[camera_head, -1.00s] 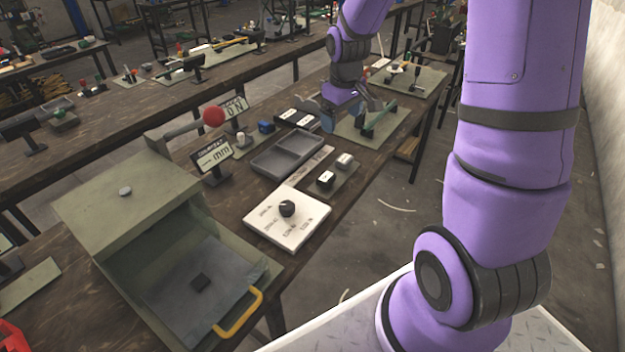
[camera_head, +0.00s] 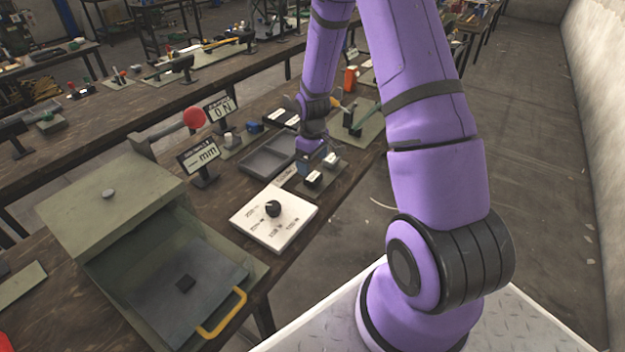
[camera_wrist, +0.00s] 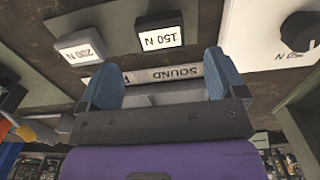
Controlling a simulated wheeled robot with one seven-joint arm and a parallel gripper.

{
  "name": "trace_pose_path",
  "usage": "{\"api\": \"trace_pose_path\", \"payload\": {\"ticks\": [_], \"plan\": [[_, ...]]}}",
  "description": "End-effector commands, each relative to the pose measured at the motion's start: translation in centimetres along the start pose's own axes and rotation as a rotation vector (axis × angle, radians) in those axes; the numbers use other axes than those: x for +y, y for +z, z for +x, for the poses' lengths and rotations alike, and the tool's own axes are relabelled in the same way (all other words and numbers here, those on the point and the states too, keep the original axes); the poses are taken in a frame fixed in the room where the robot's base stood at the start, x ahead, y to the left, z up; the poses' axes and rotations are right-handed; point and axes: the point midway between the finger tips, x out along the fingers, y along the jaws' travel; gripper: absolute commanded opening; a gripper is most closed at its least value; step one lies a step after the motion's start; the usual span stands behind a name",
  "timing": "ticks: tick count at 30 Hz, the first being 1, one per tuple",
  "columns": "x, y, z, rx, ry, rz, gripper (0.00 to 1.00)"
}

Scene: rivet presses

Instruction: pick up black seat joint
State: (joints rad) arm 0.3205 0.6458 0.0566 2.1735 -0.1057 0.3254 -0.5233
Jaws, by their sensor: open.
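A small black block (camera_head: 313,181) with a white label on top sits on a dark mat on the bench. In the wrist view this black block (camera_wrist: 160,33) reads "150 N". A paler block (camera_head: 331,163) beside it reads "200 N" in the wrist view (camera_wrist: 79,48). I cannot tell for sure which black piece is the seat joint. My gripper (camera_head: 311,160) is open and empty, just behind the labelled blocks. Its blue fingers (camera_wrist: 161,65) show apart in the wrist view.
A white panel with a black knob (camera_head: 273,209) lies in front of the blocks. A grey two-part tray (camera_head: 268,157) lies left of my gripper. The green box (camera_head: 108,213) has a yellow drawer handle (camera_head: 222,315). Display signs (camera_head: 199,157) stand behind.

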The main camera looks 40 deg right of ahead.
Motion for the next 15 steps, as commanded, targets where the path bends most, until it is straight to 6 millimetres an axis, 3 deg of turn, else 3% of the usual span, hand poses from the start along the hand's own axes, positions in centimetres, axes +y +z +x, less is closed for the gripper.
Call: {"api": "trace_pose_path", "payload": {"ticks": [15], "plan": [[-0.2,0.2,5.2,-0.001,-0.001,-0.001,0.89]]}}
